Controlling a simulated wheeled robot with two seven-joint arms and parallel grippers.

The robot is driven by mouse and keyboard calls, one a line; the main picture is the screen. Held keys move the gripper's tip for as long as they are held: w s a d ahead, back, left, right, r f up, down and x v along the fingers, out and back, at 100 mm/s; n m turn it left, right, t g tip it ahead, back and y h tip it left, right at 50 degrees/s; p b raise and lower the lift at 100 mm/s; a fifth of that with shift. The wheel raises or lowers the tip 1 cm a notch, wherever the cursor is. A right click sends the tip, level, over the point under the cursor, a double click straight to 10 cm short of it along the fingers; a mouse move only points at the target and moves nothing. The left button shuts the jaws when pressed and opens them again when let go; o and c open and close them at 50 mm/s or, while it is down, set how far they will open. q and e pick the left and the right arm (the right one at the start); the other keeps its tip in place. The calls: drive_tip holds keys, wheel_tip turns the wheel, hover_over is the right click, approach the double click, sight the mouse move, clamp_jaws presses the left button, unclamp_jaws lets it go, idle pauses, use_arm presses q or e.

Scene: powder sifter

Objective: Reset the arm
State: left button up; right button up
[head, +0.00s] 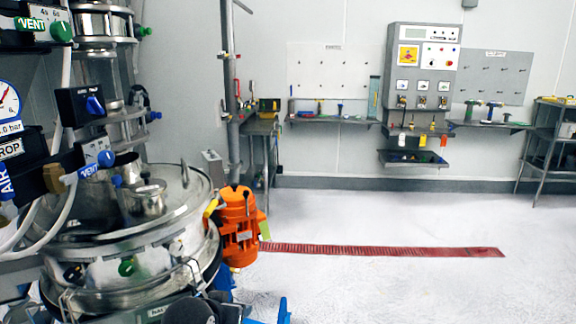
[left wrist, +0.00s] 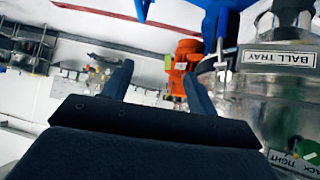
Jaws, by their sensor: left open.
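My left gripper (left wrist: 159,70) shows in the left wrist view with its two dark fingers spread apart and nothing between them. The steel sifter (head: 130,245) fills the left of the head view. In the left wrist view its steel body (left wrist: 270,110) is close on the right of the fingers, with a "BALL TRAY" label (left wrist: 293,59). The orange motor (head: 238,225) is on the sifter's right side; it also shows beyond the fingers in the left wrist view (left wrist: 184,62). Neither gripper's fingers can be made out in the head view, and my right gripper is in no view.
Valves, a gauge (head: 8,103) and hoses crowd the left edge. A red floor grating (head: 385,250) crosses the pale open floor on the right. A wall control panel (head: 425,60), tool shelves (head: 333,119) and a steel rack (head: 545,140) stand at the back.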

use_arm(q)
drive_tip(key=s+f+g, duration=0.3)
drive_tip(key=s+f, duration=1)
drive_tip(key=s, duration=0.2)
drive_tip(key=s+f+g+p, duration=0.1)
drive_tip(key=s+f+g, duration=0.3)
drive_tip(key=s+f, duration=0.9)
drive_tip(key=s, duration=0.2)
drive_tip(key=shift+s+a+f+g+y, duration=0.15)
drive_tip(key=shift+s+a+g+y, duration=0.15)
drive_tip(key=shift+s, duration=0.1)
